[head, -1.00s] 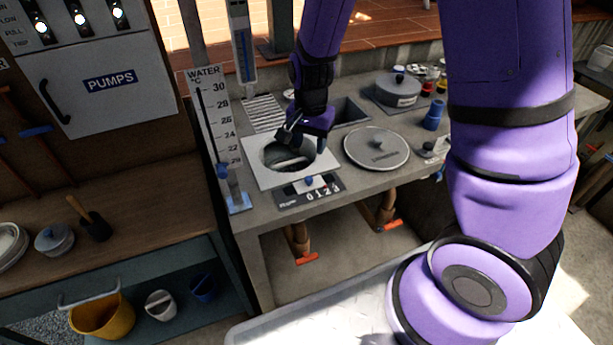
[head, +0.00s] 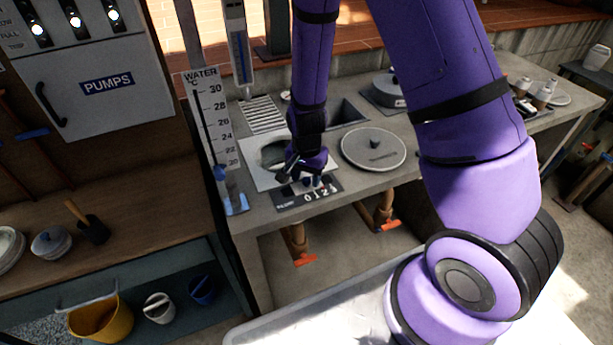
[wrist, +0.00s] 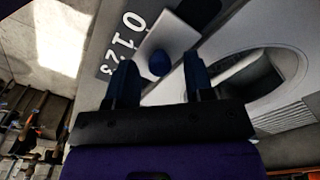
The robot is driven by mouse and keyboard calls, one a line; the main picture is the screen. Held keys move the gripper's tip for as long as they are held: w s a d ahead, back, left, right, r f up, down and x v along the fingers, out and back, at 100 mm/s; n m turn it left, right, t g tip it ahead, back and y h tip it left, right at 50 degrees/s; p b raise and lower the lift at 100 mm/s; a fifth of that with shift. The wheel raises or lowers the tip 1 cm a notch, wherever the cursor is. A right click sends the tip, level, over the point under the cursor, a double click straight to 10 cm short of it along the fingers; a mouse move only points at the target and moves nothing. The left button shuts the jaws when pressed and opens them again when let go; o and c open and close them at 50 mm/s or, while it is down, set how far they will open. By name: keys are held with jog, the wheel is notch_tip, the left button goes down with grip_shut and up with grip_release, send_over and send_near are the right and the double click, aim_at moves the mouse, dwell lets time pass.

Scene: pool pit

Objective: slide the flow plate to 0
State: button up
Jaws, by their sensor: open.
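The flow plate (wrist: 173,38) is a pale flat strip with a round blue knob (wrist: 159,62). It lies beside the dark scale marked 0 1 2 3 (wrist: 125,40), which also shows at the bench front in the head view (head: 318,194). The knob sits nearer the 2 and 3 end; I cannot tell the exact reading. My gripper (head: 305,180) is over the plate, its open fingers on either side of the knob in the wrist view. Contact cannot be told. In the head view my gripper mostly hides the plate and knob.
A round opening (wrist: 240,80) in a pale square frame lies just behind the plate. A round grey lid (head: 373,149) is to the right. The upright WATER thermometer board (head: 211,120) stands close on the left. Pipes with orange handles (head: 305,260) are below the bench.

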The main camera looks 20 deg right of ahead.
jog(key=shift+f, duration=0.25)
grip_shut()
jog(key=shift+a, duration=2.75)
grip_release()
jog(key=shift+a, duration=0.15)
notch_tip(320, 180, up, 11)
